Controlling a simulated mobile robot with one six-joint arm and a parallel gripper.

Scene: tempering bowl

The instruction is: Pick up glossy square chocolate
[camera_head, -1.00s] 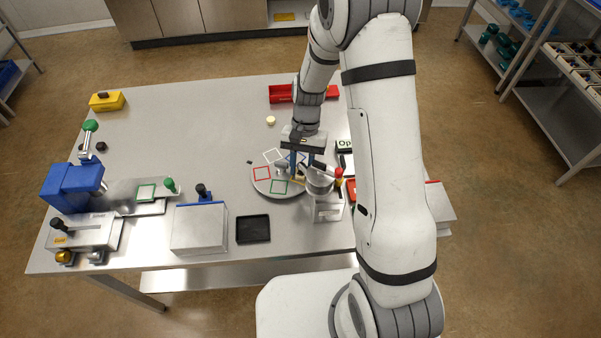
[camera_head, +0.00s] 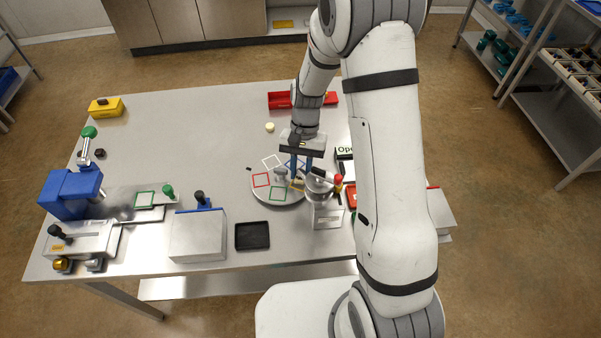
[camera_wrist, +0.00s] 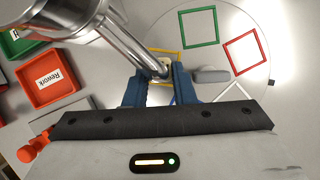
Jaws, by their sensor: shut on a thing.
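My gripper (camera_head: 300,178) is low over the round turntable (camera_head: 262,197), at its right side near the metal bowl.
The metal bowl (camera_head: 319,186) on its stand is close beside my gripper. The metal tube (camera_wrist: 125,40) crosses just above the fingers. Red trays (camera_wrist: 45,80) lie to the left in the wrist view. A black tray (camera_head: 252,235) sits near the front edge.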

